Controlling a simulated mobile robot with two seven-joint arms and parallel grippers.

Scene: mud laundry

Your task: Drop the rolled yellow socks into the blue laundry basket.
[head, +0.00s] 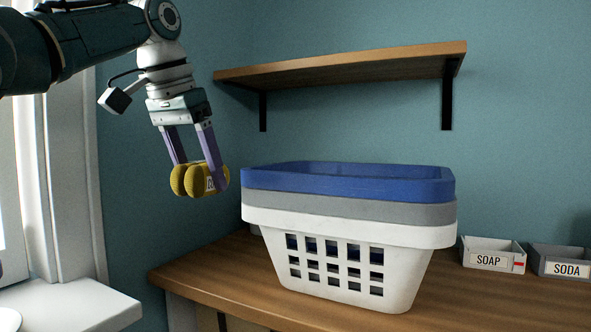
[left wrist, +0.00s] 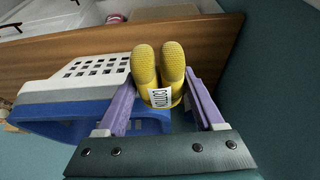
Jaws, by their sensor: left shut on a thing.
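The rolled yellow socks (head: 195,180) hang between the purple fingers of my left gripper (head: 199,170), which is shut on them. They carry a white label and also show in the left wrist view (left wrist: 145,66). The blue laundry basket (head: 345,183) is nested at the top of a stack, above a grey basket (head: 350,209) and a white basket (head: 345,260). The socks are left of the stack, at about rim height in the head view, and apart from it. The blue basket also shows in the left wrist view (left wrist: 62,122). The inside floor of the blue basket is hidden.
The stack stands on a wooden counter (head: 210,264). A wooden wall shelf (head: 340,64) with black brackets hangs above it. A soap box (head: 490,258) and a soda box (head: 562,265) stand to the right. A white window sill (head: 75,305) is at the left.

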